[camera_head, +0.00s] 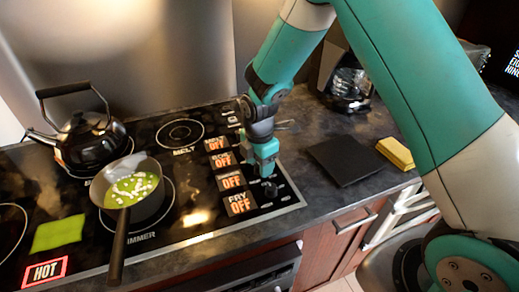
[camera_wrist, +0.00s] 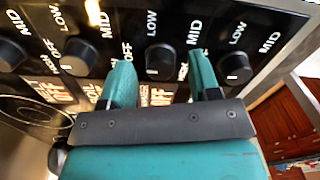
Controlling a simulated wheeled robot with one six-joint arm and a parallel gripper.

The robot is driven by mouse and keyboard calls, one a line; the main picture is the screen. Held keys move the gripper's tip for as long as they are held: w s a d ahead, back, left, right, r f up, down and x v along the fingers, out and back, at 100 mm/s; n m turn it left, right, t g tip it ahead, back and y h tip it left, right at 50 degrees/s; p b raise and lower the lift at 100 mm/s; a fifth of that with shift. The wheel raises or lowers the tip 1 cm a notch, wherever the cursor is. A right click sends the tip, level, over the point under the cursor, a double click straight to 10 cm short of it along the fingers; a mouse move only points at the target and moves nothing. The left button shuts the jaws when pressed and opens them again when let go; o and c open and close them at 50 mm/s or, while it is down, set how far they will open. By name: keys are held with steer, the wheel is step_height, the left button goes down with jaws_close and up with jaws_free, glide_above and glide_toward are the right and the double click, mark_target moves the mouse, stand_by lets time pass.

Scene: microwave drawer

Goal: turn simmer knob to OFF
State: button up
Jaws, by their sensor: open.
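The simmer knob (camera_wrist: 160,60) is a round black knob with a white mark, on the dark panel in the wrist view. My gripper (camera_wrist: 161,66) is open, with one teal finger on each side of that knob. I cannot tell whether the fingers touch it. In the head view my gripper (camera_head: 266,168) points down over the knob row and hides the simmer knob. The simmer display (camera_head: 231,181) is lit and reads OFF. A grey saucepan (camera_head: 143,209) with green food and white bits stands on the simmer burner.
Neighbouring knobs (camera_wrist: 75,57) (camera_wrist: 236,68) sit close on both sides. A black kettle (camera_head: 91,141) stands at the back left. A lit HOT sign (camera_head: 45,271) is at the front left.

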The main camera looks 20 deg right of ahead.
step_height(320, 180, up, 17)
steer(key=b, duration=0.2)
steer(key=shift+r, duration=0.15)
stand_by(0.3)
steer(key=s+a+r+m+y, duration=0.2)
steer(key=s+m, duration=0.5)
steer(key=s, duration=0.5)
steer(key=s+a+r+m+y, duration=0.2)
steer(key=s+m, duration=0.5)
steer(key=s, duration=0.5)
steer(key=shift+s+a, duration=0.25)
steer(key=shift+s, duration=0.15)
